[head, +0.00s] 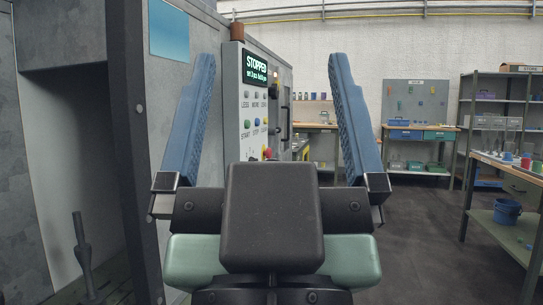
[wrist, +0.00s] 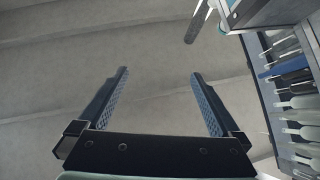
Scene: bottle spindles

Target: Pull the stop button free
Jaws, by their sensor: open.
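The stop button (head: 268,153) is a small red knob low on the grey control panel (head: 231,115) in the head view. It lies beyond my gripper (head: 271,60), between the two blue fingers in the picture and well apart from them. A small yellow patch shows beside it. Whether the button is pressed in is too small to tell. My gripper is open and empty, fingers pointing up and spread wide. The wrist view shows the open gripper (wrist: 160,73) against the plain ceiling; the button is not seen there.
The panel has a lit display (head: 256,68) reading "STOPPED" and several small buttons. A grey machine wall (head: 60,140) stands close on the left. A workbench with a blue bucket (head: 507,211) and shelves stand at the right. The dark floor (head: 420,235) between is clear.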

